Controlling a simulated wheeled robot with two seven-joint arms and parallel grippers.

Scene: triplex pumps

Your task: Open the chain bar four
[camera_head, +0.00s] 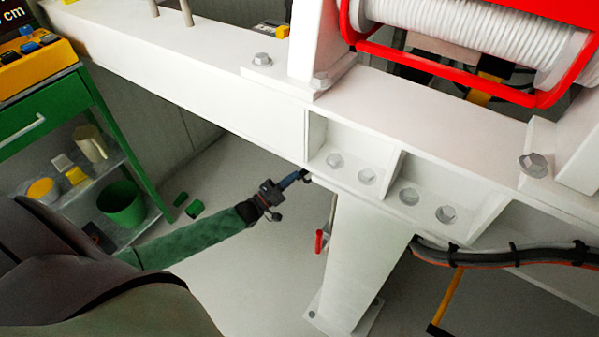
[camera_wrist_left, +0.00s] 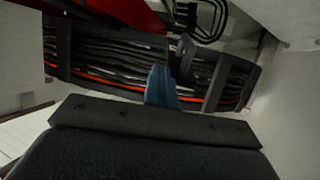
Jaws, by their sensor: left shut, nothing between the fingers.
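In the left wrist view a dark cable chain (camera_wrist_left: 115,62) runs across the picture, packed with black, grey and orange cables. Dark crossbars span it, one at the left (camera_wrist_left: 63,52) and one at the right (camera_wrist_left: 214,82). A short dark piece (camera_wrist_left: 183,55) stands near the middle, just beyond my fingertips; I cannot tell whether it is a lifted bar. I cannot tell which bar is number four. My left gripper (camera_wrist_left: 163,80) is shut and empty, its blue fingers in front of the chain. In the head view my left gripper (camera_head: 303,175) is under the white beam's edge, and the chain there is hidden.
The white beam (camera_head: 200,65) with bolted pockets crosses above my left arm. A white leg (camera_head: 360,255) and a red-handled valve (camera_head: 320,240) stand right of the gripper. Cables (camera_head: 490,257) hang at right. A green cart (camera_head: 45,115) stands at left. Floor between is mostly clear.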

